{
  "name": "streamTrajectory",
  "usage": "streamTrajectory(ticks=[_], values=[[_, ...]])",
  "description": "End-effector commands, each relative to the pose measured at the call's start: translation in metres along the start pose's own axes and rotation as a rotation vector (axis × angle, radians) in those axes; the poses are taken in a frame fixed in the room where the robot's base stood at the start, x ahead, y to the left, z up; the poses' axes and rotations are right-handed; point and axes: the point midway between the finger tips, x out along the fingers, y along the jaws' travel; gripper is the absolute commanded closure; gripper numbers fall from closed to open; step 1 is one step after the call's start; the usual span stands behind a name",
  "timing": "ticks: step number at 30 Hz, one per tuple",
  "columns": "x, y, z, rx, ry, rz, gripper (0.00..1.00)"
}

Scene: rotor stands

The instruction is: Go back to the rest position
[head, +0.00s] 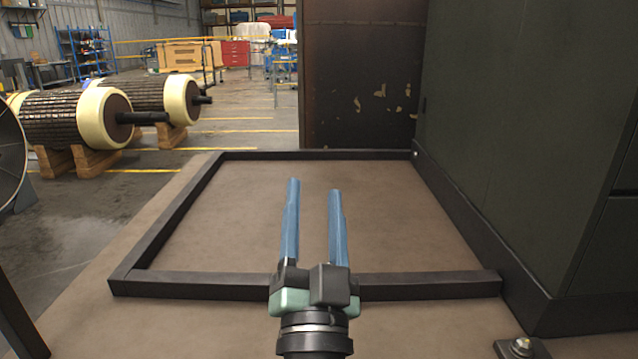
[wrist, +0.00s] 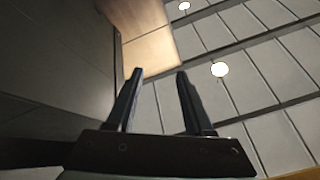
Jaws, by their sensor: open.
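My gripper (head: 314,188) is in the middle of the head view, with two long blue fingers pointing away from me. The fingers are apart and nothing is between them. It is above the brown floor panel (head: 250,215) inside a dark rectangular frame (head: 430,285). In the wrist view my gripper (wrist: 160,72) also shows open and empty, with the ceiling and its round lamps (wrist: 219,69) behind it.
A tall dark cabinet (head: 520,130) stands close on the right. A brown rusty panel (head: 360,80) stands behind the frame. Rotors (head: 55,118) rest on wooden blocks (head: 95,162) at the left. Open floor (head: 240,140) lies at the back left.

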Motion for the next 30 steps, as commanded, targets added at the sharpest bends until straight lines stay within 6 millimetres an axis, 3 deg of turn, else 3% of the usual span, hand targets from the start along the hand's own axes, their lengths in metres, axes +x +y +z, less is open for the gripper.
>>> streamTrajectory(ticks=[1,5,8,12,15,30], values=[[0.015,-0.021,-0.043,-0.053,0.044,-0.02,0.48],[0.03,-0.063,-0.129,-0.205,0.131,-0.046,0.48],[0.029,-0.095,-0.192,-0.321,0.2,-0.06,0.48],[0.012,-0.136,-0.273,-0.484,0.3,-0.064,0.48],[0.034,-0.146,-0.292,-0.481,0.277,-0.06,0.48],[0.112,-0.205,-0.406,-0.476,0.274,-0.062,0.48]])
